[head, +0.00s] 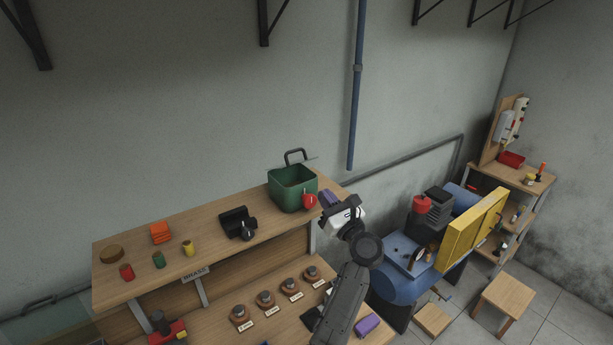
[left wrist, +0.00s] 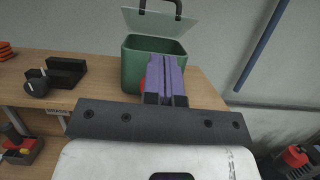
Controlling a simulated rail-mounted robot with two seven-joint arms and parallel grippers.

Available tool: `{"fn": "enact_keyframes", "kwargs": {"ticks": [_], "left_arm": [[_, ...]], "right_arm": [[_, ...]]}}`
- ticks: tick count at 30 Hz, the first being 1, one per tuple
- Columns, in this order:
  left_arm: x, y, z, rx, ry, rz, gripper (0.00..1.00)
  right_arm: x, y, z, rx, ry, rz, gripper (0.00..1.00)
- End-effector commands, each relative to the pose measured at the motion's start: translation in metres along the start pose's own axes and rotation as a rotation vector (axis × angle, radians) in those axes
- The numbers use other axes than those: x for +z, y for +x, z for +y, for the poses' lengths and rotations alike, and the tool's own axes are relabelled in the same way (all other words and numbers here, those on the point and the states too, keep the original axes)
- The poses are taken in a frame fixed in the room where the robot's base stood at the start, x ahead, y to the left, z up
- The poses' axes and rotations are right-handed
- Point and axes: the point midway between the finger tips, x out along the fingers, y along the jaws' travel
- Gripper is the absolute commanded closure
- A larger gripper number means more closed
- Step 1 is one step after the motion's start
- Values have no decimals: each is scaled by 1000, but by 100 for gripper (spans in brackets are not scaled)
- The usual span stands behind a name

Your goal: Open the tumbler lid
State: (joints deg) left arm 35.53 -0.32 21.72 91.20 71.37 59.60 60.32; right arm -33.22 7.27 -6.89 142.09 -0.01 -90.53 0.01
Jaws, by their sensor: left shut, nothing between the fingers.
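The tumbler is a green box (head: 292,190) at the right end of the wooden bench top. Its grey lid (left wrist: 158,22) stands raised behind the opening, with a dark handle (head: 295,156) at the top. The box also shows in the left wrist view (left wrist: 131,66), its dark inside visible. A red round part (head: 309,202) is on its front right side. My left gripper (head: 325,198) is beside the box's right front, its purple fingers (left wrist: 165,76) shut and empty. In the left wrist view the fingers overlap the box front; contact cannot be told.
A black device (head: 236,222) stands left of the box. Coloured cylinders and an orange stack (head: 160,232) are farther left. A blue machine with a yellow panel (head: 472,229) stands right.

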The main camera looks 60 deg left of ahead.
Motion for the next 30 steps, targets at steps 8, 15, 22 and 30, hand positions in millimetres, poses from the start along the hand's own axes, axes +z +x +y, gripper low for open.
{"fn": "enact_keyframes", "kwargs": {"ticks": [8, 15, 22, 30], "left_arm": [[0, 32, 4, 21, -13, 15, 100], [-1, 69, 4, 19, -11, 14, 100], [-3, 92, 4, 18, -11, 14, 100], [-4, 100, 4, 17, -12, 15, 100]], "right_arm": [[-5, -15, 0, -2, 2, 0, 57], [-10, -29, -1, -6, 8, 1, 57], [-12, -36, -1, -7, 10, 1, 57], [-13, -38, -1, -7, 9, 1, 57]]}}
